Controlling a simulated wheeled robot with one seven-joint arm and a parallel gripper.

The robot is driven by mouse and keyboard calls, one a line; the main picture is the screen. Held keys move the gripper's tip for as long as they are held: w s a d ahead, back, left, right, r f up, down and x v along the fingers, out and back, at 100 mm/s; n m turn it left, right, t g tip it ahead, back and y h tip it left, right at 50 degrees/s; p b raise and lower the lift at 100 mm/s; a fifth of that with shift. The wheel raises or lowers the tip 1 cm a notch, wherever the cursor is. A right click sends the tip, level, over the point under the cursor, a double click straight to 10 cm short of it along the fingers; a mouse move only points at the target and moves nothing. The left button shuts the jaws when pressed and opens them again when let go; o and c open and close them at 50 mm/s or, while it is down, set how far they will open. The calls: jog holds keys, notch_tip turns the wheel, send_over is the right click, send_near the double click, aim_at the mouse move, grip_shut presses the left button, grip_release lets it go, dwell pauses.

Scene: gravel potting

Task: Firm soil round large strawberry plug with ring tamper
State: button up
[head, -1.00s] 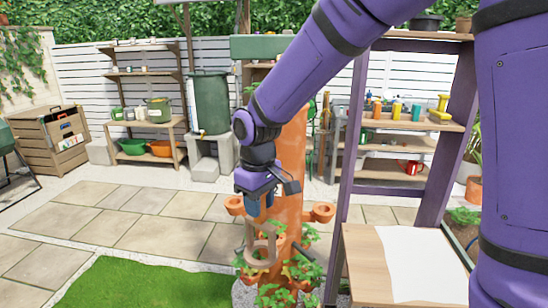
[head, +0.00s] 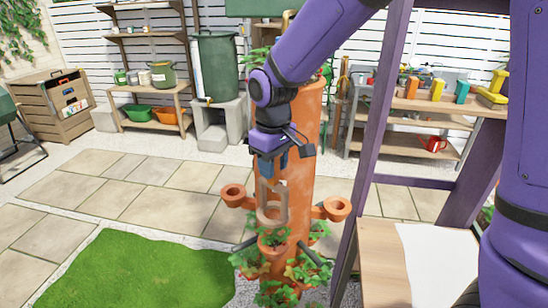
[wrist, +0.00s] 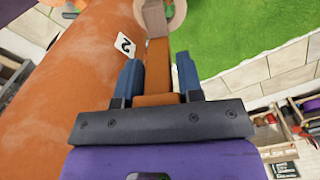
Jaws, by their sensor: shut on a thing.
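My gripper (head: 272,172) is shut on the ring tamper (head: 272,210), a pale wooden frame with a ring at its lower end. In the wrist view, the blue fingers of my gripper (wrist: 158,78) clasp its orange-brown handle (wrist: 157,52), and part of the wooden ring (wrist: 178,14) shows beyond. The tamper hangs in front of the terracotta tower (head: 303,150). A leafy strawberry plant (head: 274,238) sits in a pocket below the ring, which looks clear of it. I cannot tell which plant is the large plug, and the soil is hidden by leaves.
Empty-looking side cups (head: 235,193) and (head: 338,207) stick out left and right of the tower. More strawberry plants (head: 308,270) fill lower pockets. A purple-framed bench (head: 380,260) stands close on the right. Paving (head: 140,180) and grass (head: 150,268) lie open on the left.

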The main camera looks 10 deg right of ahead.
notch_tip(320, 180, down, 9)
jog(key=shift+r, duration=0.2)
dwell(0.5)
jog(key=shift+s+f, duration=0.1)
jog(key=shift+f, duration=0.6)
dwell(1.9)
jog(key=shift+r, duration=5.05)
jog(key=shift+a, duration=0.1)
